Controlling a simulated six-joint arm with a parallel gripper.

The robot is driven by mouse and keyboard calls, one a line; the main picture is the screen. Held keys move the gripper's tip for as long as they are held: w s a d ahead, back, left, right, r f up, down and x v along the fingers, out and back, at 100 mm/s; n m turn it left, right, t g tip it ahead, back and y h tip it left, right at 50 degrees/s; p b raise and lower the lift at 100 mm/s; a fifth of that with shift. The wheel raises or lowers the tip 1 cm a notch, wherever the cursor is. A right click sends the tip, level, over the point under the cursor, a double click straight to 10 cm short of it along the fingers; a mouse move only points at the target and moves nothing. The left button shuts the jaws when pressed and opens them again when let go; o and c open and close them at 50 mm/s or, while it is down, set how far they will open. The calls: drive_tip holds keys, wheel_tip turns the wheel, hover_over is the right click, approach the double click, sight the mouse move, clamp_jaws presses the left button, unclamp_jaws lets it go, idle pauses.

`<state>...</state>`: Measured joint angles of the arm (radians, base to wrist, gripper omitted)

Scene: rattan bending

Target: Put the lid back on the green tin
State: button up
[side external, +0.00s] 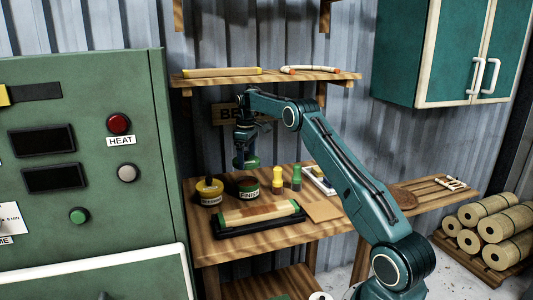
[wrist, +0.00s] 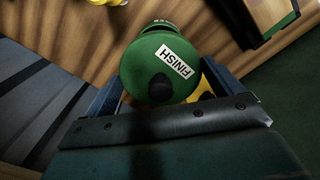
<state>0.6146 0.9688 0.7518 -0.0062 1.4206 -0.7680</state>
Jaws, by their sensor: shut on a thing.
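The green lid (wrist: 150,58) with a white FINISH label fills the middle of the wrist view. My gripper (wrist: 160,92) is shut on it, with a finger on each side. In the side view my gripper (side external: 245,158) holds the lid (side external: 252,161) above the workbench. The green tin (side external: 249,193), with a FINISH label, stands upright on the bench just below, apart from the lid. Its top looks dark and open. In the wrist view the lid covers most of the tin.
A yellow-topped tin (side external: 209,190) stands close left of the green tin. Yellow (side external: 277,181) and green (side external: 296,179) bottles stand to the right. A shelf (side external: 265,77) hangs above.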

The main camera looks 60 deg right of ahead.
drive_tip(key=shift+f, duration=0.1)
drive_tip(key=shift+f, duration=3.05)
drive_tip(key=shift+f, duration=0.2)
idle(0.6)
drive_tip(key=o, duration=0.7)
drive_tip(key=shift+c, duration=0.2)
drive_tip(key=shift+r, duration=0.2)
drive_tip(key=shift+r, duration=3.3)
